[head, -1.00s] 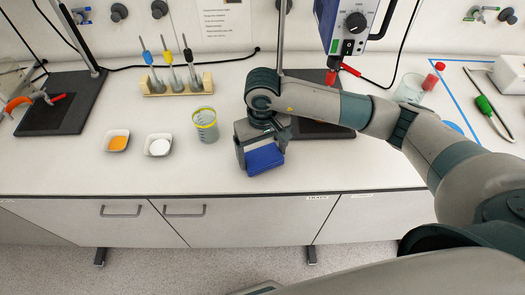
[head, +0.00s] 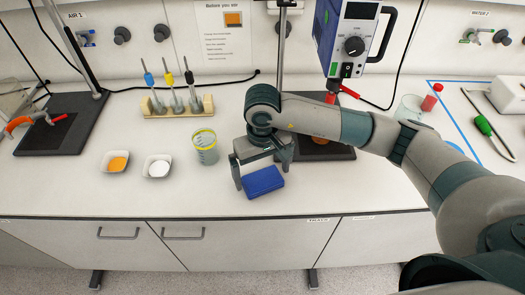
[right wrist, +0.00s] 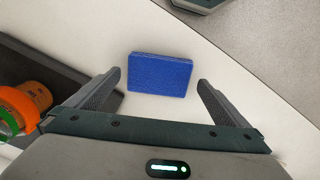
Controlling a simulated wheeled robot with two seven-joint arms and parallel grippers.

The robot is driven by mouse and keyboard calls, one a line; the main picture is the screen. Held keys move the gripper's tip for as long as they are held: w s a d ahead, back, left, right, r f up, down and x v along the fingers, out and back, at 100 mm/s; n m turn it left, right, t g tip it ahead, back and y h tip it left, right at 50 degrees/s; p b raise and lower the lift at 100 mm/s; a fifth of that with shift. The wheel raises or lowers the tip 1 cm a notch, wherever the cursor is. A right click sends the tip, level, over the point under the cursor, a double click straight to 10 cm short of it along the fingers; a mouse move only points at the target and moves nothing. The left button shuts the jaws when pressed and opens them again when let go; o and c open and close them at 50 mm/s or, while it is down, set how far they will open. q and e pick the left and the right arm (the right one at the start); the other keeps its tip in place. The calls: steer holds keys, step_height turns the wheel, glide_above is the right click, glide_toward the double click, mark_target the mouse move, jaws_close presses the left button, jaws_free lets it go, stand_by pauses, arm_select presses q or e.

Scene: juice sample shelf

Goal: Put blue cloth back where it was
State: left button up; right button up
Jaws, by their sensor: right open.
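The blue cloth (head: 262,181) is a folded flat block lying on the white bench near its front edge. My right gripper (head: 262,172) is open just behind and above it. In the right wrist view the blue cloth (right wrist: 160,74) lies beyond and between the spread fingers of my right gripper (right wrist: 160,85), with a gap on both sides and no contact visible. My left gripper does not show in the head view.
A yellow-rimmed beaker (head: 204,147) and two small dishes with orange (head: 117,161) and white powder (head: 158,167) stand left of the cloth. A wooden rack (head: 175,108) is behind. A dark stand base (head: 330,150) with an orange object is behind my right arm. The front bench strip is clear.

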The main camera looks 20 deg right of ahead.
mark_target(262, 179)
step_height(262, 179, up, 10)
steer(key=b, duration=0.4)
steer(key=shift+r, duration=0.25)
steer(key=shift+s+a, duration=0.1)
